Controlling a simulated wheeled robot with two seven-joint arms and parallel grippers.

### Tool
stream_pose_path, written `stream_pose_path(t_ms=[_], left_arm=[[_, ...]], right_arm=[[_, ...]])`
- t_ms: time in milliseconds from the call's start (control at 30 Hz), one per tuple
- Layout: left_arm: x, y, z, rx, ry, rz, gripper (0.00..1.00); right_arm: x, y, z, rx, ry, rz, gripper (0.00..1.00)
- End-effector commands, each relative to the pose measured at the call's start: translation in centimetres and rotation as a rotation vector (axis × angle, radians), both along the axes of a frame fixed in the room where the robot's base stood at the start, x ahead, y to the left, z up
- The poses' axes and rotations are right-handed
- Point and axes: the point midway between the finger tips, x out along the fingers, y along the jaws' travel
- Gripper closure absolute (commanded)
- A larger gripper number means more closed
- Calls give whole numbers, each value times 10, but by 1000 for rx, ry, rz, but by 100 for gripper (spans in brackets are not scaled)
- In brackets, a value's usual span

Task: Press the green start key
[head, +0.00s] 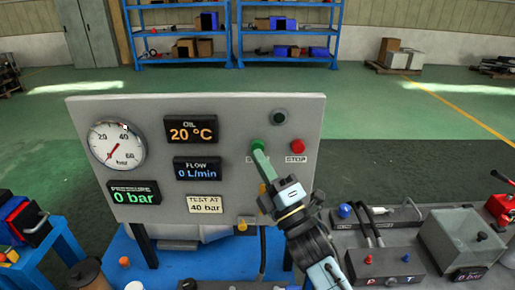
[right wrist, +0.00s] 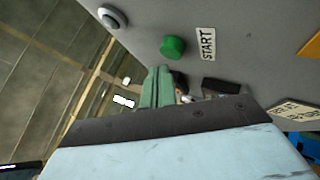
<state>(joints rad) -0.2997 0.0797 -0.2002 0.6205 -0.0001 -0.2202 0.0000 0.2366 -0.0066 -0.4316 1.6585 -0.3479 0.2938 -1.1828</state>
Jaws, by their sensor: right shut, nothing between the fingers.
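The green start key (head: 257,144) is a round button on the upper right of the grey panel (head: 225,130). It also shows in the right wrist view (right wrist: 173,47), beside its START label (right wrist: 205,44). My right gripper (head: 260,157) is shut and empty, and its green fingers point up at the key. In the right wrist view the fingertips (right wrist: 158,70) appear just short of the key; I cannot tell whether they touch it. The fingers partly cover the START label in the head view. My left gripper is not in view.
A red stop key (head: 297,146) sits to the right of the green one, with a dark round lamp or knob (head: 279,117) above. The displays read 20 °C, 0 L/min and 0 bar. A bench with a grey box (head: 460,237) stands at the right.

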Motion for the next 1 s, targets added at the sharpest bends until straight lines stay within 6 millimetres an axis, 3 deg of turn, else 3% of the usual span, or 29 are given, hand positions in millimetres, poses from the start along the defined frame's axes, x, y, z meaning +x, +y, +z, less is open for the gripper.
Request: stream_pose_path(t_ms=[1000], left_arm=[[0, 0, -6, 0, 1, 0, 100]], right_arm=[[11, 0, 0, 0, 0, 0, 100]])
